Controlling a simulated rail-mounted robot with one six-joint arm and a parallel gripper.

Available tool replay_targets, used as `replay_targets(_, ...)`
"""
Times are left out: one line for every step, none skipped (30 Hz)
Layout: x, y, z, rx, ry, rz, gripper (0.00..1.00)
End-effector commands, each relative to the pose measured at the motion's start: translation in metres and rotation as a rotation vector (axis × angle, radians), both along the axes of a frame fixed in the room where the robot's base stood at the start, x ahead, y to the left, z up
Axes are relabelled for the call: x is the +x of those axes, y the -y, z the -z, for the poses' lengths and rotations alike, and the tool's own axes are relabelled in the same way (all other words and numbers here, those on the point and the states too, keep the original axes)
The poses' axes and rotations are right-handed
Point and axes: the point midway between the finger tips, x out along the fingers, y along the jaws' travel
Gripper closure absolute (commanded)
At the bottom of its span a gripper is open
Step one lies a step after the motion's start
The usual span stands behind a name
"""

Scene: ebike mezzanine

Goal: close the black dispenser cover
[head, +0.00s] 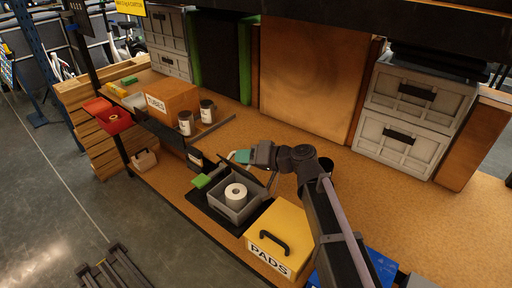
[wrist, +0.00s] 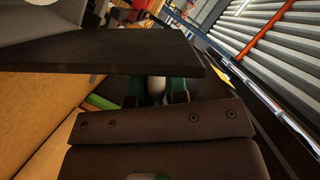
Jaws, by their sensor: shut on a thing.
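The grey dispenser box (head: 257,201) stands open on the bench in the head view. A white roll (head: 236,194) sits inside it. The black dispenser cover (wrist: 105,52) spans the upper wrist view as a dark flat panel. In the head view it is raised at the back of the box and hard to make out. My gripper (head: 242,157) is beside the cover's raised edge, behind the box. Its green fingers (wrist: 157,91) are shut on the cover, with the exact contact partly hidden by the panel and the gripper body.
A yellow PADS box (head: 282,226) stands right of the dispenser. A green block (head: 202,181) is at its left. Two dark jars (head: 186,123) and an orange TUBES box (head: 172,101) are farther left. Grey drawers (head: 403,115) stand at the back right. The bench right of my arm is largely clear.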

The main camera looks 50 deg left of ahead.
Motion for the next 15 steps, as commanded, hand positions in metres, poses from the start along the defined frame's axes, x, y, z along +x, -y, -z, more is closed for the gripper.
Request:
replay_targets(-0.006, 0.003, 0.001, 0.006, 0.044, -0.001, 1.0)
replay_targets(-0.009, 0.004, 0.003, 0.01, 0.073, 0.0, 1.0)
replay_targets(-0.013, 0.004, 0.004, 0.016, 0.11, 0.0, 1.0)
replay_targets(-0.016, 0.005, 0.005, 0.021, 0.138, 0.0, 1.0)
replay_targets(-0.018, 0.005, 0.007, 0.026, 0.167, 0.001, 1.0)
replay_targets(-0.022, 0.006, 0.009, 0.033, 0.204, 0.001, 1.0)
replay_targets(-0.025, 0.007, 0.011, 0.037, 0.232, 0.001, 1.0)
replay_targets(-0.028, 0.007, 0.012, 0.042, 0.26, 0.001, 1.0)
replay_targets(-0.032, 0.008, 0.015, 0.049, 0.298, 0.001, 1.0)
replay_targets(-0.034, 0.008, 0.016, 0.053, 0.326, 0.002, 1.0)
replay_targets(-0.036, 0.008, 0.018, 0.058, 0.353, 0.001, 1.0)
replay_targets(-0.04, 0.009, 0.021, 0.065, 0.389, 0.002, 1.0)
replay_targets(-0.042, 0.009, 0.023, 0.069, 0.417, 0.001, 1.0)
replay_targets(-0.045, 0.009, 0.025, 0.074, 0.443, 0.002, 1.0)
replay_targets(-0.047, 0.01, 0.028, 0.08, 0.477, 0.002, 1.0)
